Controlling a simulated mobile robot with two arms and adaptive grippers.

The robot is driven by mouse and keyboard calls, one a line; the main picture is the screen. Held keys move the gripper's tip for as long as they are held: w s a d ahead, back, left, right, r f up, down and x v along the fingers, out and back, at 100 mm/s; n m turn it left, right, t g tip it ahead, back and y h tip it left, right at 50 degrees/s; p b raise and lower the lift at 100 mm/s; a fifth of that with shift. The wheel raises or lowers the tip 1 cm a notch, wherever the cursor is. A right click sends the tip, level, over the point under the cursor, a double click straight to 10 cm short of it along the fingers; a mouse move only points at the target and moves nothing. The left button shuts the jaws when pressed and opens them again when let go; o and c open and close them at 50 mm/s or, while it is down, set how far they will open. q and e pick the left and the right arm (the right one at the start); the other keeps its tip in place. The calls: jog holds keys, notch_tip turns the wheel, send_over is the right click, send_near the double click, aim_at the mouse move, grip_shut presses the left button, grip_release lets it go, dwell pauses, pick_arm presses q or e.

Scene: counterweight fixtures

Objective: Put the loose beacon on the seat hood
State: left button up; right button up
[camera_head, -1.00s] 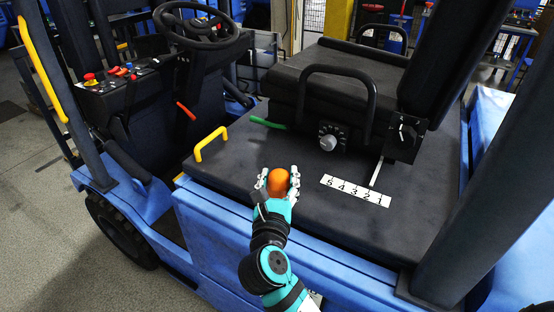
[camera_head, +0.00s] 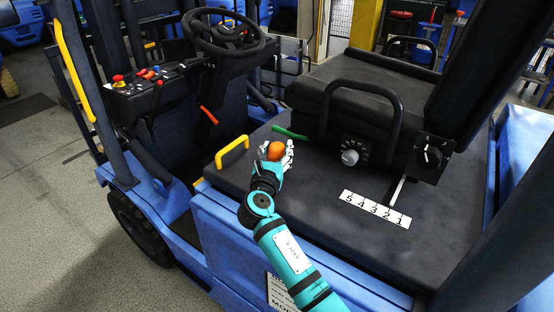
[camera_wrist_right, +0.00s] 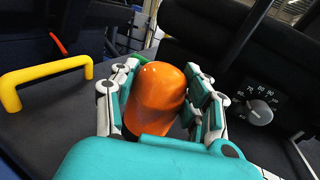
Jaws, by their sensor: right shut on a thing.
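The beacon is an orange dome (camera_head: 275,150) over the dark seat hood (camera_head: 300,195), left of the seat. My right gripper (camera_head: 277,152) is shut on it, with fingers on both sides. In the right wrist view the beacon (camera_wrist_right: 157,95) stands upright between the two fingers (camera_wrist_right: 162,100). Its lower part is hidden by the gripper, so I cannot tell whether it touches the hood. My left gripper is not in view.
A yellow handle (camera_head: 232,151) stands on the hood left of the beacon, and a green lever (camera_head: 290,133) lies just behind it. The seat (camera_head: 350,90) with its black armrest and a dial (camera_head: 350,157) is behind right. A white number strip (camera_head: 375,209) lies on the clear right part of the hood.

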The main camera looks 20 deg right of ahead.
aim_at(277, 160)
notch_tip(277, 160, down, 3)
jog(key=shift+r, duration=0.2)
jog(key=shift+f, duration=0.35)
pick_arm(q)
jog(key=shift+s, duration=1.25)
pick_arm(e)
jog(key=shift+f, duration=0.15)
jog(key=o, duration=1.3)
jog(key=shift+c, duration=0.2)
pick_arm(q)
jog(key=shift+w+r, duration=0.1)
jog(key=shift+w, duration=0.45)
pick_arm(e)
jog(key=shift+s, duration=0.1)
pick_arm(q)
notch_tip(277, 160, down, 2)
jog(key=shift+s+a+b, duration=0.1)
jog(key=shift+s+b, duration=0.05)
jog(key=shift+b, duration=0.7)
pick_arm(e)
jog(key=v, duration=1.2)
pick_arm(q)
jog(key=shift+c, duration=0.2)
